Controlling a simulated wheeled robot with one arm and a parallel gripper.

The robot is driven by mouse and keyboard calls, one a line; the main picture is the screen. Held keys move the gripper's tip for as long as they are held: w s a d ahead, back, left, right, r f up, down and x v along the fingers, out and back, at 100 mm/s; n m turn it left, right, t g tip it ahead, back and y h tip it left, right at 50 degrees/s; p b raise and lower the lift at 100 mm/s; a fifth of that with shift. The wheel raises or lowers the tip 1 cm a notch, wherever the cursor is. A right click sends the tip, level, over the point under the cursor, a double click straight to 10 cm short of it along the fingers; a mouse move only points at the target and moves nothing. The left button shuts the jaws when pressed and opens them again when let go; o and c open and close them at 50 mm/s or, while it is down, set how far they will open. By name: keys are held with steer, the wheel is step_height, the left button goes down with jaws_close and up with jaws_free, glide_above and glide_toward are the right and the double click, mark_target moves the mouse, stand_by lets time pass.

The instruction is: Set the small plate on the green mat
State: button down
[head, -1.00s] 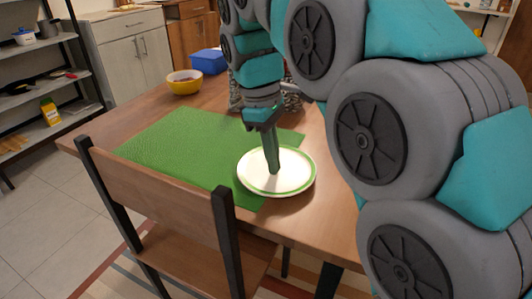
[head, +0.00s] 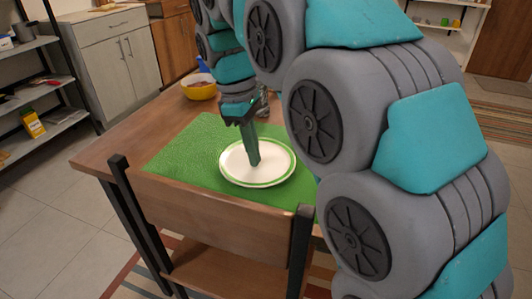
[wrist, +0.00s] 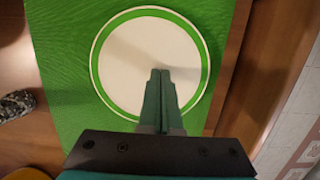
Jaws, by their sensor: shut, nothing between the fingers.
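The small plate (head: 240,170), white with a green band near its rim, lies flat on the green mat (head: 185,155). In the wrist view the plate (wrist: 130,55) shows green mat (wrist: 60,70) on its left and a narrower strip on its right. My gripper (head: 254,162) points down over the plate with its fingers together and nothing between them. Its fingertips (wrist: 160,72) are at or just above the plate's face; I cannot tell whether they touch. The plate's near edge in the wrist view is hidden by the gripper.
The mat lies on a wooden table (head: 100,160). A yellow bowl (head: 200,92) stands at the table's back. Bare table shows left of the mat. My arm hides the table's right part.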

steer(key=shift+w+a+f, duration=0.2)
steer(key=shift+a+f, duration=0.4)
steer(key=shift+f, duration=0.1)
steer(key=shift+w+a+r, duration=0.1)
steer(key=shift+a+r, duration=0.25)
steer(key=shift+r, duration=0.6)
steer(key=shift+d, duration=0.1)
